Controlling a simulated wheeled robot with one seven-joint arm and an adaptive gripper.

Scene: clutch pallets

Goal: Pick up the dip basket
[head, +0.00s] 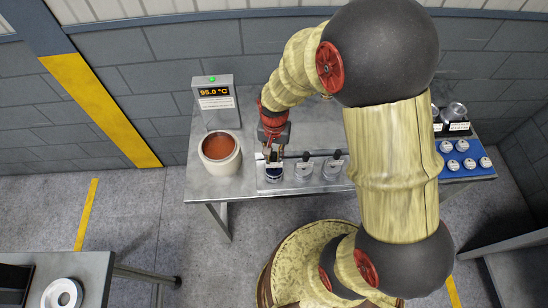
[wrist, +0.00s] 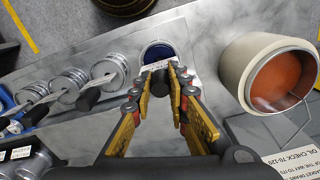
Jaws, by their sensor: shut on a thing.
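The dip basket, a small round holder with a dark blue inside (head: 273,178), stands at the left end of a row on the metal bench. It also shows in the wrist view (wrist: 158,48), just beyond my fingertips. My gripper (head: 274,150) reaches down over it from above. I cannot tell whether the basket is clear of the bench.
Silver round pieces with black-ended handles (head: 303,170) stand right beside it. A cream pot of orange-brown liquid (head: 232,168) stands to the left, before a 95.0 °C display (head: 215,92). A blue tray of small round parts (head: 460,166) is at the right.

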